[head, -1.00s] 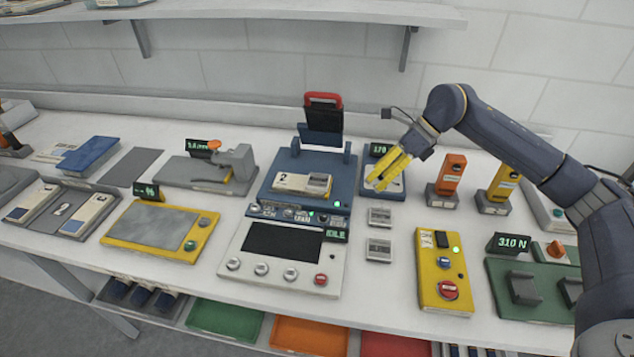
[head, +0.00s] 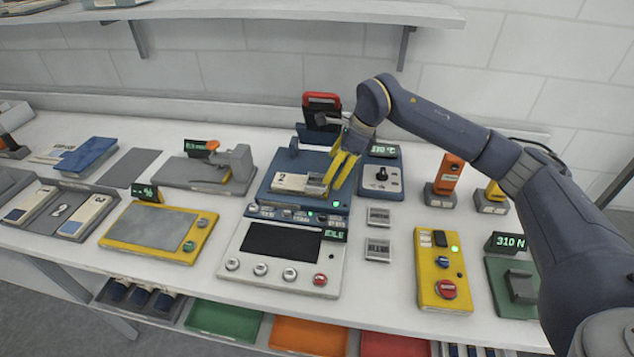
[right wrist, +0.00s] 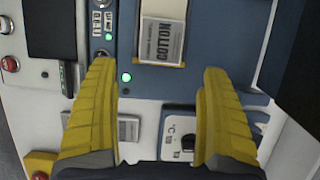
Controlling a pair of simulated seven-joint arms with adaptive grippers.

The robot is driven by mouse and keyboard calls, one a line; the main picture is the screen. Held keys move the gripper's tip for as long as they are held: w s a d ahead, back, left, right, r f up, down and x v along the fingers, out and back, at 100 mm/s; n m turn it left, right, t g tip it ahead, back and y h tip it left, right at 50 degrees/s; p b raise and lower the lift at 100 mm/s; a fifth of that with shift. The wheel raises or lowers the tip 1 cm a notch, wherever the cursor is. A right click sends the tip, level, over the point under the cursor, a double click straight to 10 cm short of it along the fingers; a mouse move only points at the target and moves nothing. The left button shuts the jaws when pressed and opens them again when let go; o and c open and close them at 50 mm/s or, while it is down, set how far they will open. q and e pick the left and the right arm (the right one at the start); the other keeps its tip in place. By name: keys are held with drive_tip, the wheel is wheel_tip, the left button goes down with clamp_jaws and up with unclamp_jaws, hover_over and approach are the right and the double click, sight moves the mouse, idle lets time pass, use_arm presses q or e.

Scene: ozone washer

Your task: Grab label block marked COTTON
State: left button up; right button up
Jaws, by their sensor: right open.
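The COTTON label block (right wrist: 162,35) lies in a pale tray on the blue bed of the machine, its printed word readable in the right wrist view. In the head view the block (head: 315,183) is at the right end of that tray, beside a part marked 2 (head: 288,182). My right gripper (head: 342,172) is open with yellow fingers just right of the block. In the right wrist view its open fingers (right wrist: 158,85) are spread wide, with the block beyond the tips and nothing between them. My left gripper is not in view.
The blue machine (head: 268,207) has a raised black and red lid (head: 322,112) behind the tray. A dial box (head: 381,182) stands to its right. Two small grey blocks (head: 378,216) lie near the front right. A yellow button box (head: 441,270) stands farther right.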

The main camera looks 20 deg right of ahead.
sight(317, 180)
drive_tip(key=shift+w+a, duration=0.3)
drive_tip(key=shift+a, duration=0.3)
drive_tip(key=shift+w+a, duration=0.25)
drive_tip(key=shift+a, duration=0.35)
drive_tip(key=x, duration=0.5)
drive_tip(key=c, duration=1.4)
